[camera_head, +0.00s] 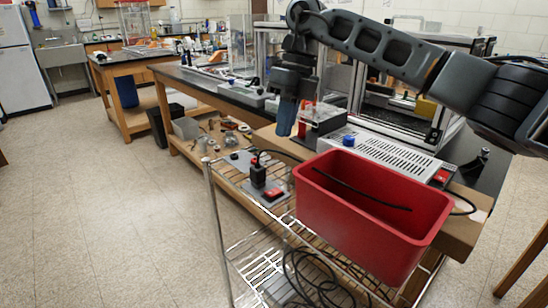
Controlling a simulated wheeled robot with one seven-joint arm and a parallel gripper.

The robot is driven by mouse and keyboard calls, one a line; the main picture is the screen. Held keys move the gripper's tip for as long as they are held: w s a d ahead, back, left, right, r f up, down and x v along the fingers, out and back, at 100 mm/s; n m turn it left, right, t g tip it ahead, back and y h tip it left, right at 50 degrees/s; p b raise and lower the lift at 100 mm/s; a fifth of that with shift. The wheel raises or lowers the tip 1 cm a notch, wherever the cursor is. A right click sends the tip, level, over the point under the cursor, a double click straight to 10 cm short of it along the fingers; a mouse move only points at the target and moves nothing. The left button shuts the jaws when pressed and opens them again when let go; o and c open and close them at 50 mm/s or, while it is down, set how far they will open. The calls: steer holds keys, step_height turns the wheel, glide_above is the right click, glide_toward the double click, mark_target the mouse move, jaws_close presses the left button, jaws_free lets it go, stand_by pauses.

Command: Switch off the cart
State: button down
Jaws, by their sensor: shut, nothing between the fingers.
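The cart (213,200) is a chrome wire-shelf cart in the front middle of the head view. On its top shelf, left of a red bin, is a grey power strip (283,189) with a red switch (272,194) and a black plug (258,176) standing in it. I cannot tell from this view which way the switch is set. My gripper (285,130) points down with blue fingertips close together, shut and empty. In the picture it is above and slightly right of the power strip, apart from it.
The red bin (345,215) fills the cart's right side, with a black cable inside. A perforated metal box (385,157) with a red switch (441,177) stands behind it. Coiled black cable (305,278) lies on the lower shelf. Open floor (110,220) is at left.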

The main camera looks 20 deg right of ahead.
mark_target(270, 193)
steer(key=p+x, duration=0.1)
steer(key=x, duration=1.2)
steer(key=shift+f, duration=0.2)
